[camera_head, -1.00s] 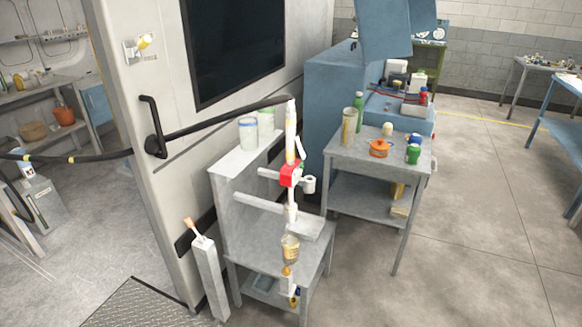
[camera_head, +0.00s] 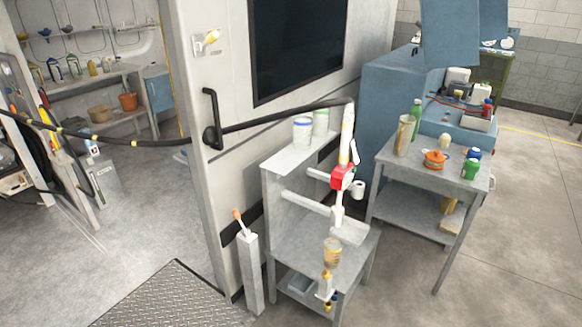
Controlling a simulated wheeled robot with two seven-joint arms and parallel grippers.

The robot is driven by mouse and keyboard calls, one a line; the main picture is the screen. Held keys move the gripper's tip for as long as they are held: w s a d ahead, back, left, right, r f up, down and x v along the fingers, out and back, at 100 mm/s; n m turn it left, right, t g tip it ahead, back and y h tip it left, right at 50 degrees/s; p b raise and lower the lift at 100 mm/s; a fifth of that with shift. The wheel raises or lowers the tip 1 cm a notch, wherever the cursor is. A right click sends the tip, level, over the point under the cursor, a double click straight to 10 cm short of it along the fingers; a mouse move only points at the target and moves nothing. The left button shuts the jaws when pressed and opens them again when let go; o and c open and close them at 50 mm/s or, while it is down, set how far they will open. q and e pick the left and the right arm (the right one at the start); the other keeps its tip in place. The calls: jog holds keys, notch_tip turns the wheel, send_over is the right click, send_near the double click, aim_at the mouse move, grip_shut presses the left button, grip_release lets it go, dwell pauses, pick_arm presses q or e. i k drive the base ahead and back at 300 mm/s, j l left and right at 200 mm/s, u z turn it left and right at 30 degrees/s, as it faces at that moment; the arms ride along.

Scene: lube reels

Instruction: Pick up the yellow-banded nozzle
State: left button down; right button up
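A white upright nozzle (camera_head: 347,135) with a red middle section (camera_head: 342,177) and a small yellowish patch stands at the grey stand; whether that patch is its band I cannot tell. A black hose (camera_head: 285,115) meets its upper end. Another black hose stretch with yellow bands (camera_head: 60,131) runs in from the left edge. Yellow and orange upright parts (camera_head: 46,122) show at the far left, too small to identify surely. Neither of my grippers is in view.
The grey stand (camera_head: 284,164) carries two pale jars. A grey table (camera_head: 398,172) on the right holds an orange pot (camera_head: 434,159) and bottles. A white wall panel with a black handle (camera_head: 211,112) stands at centre-left. A metal plate (camera_head: 165,300) lies on the open floor.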

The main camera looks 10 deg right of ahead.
aim_at(337, 182)
jog(key=i+l+u, duration=0.15)
jog(key=l+u, duration=0.2)
jog(key=i+l+u, duration=0.15)
jog(key=l+u, duration=0.9)
jog(key=l, duration=0.2)
jog(key=i, duration=0.05)
